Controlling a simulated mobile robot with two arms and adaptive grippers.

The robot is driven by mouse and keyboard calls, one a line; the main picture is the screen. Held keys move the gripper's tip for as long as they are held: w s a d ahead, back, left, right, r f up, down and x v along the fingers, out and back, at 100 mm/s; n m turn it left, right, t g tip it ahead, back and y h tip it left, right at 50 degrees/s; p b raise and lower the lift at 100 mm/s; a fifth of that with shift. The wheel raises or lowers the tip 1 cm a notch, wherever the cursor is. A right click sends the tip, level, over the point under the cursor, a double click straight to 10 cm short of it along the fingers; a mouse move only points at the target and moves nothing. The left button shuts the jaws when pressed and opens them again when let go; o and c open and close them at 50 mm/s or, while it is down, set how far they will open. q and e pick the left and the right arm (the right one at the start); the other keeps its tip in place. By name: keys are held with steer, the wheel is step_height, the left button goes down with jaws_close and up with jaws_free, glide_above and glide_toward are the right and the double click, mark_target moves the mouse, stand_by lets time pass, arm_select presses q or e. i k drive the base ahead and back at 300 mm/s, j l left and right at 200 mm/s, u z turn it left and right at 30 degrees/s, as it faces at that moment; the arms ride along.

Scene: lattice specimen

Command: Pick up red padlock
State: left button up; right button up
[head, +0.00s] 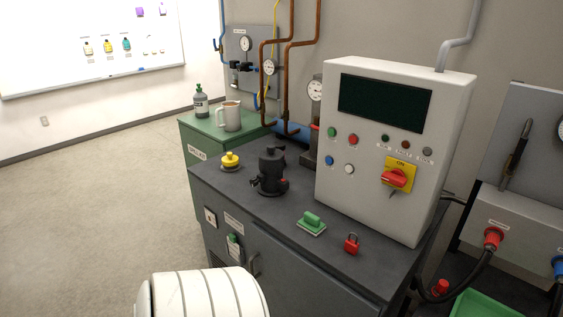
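A small red padlock (351,245) with a dark shackle stands on the dark countertop (290,222), near its front right edge, below the grey control box. Its shackle points up. Nothing touches it. Neither of my grippers shows in the head view.
A black device (270,172) and a yellow knob (230,160) stand further left. The control box (393,150) with a red and yellow switch (396,178) rises behind. Open floor (90,200) lies at the left.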

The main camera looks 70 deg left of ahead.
mark_target(351, 246)
steer(key=u, duration=1.55)
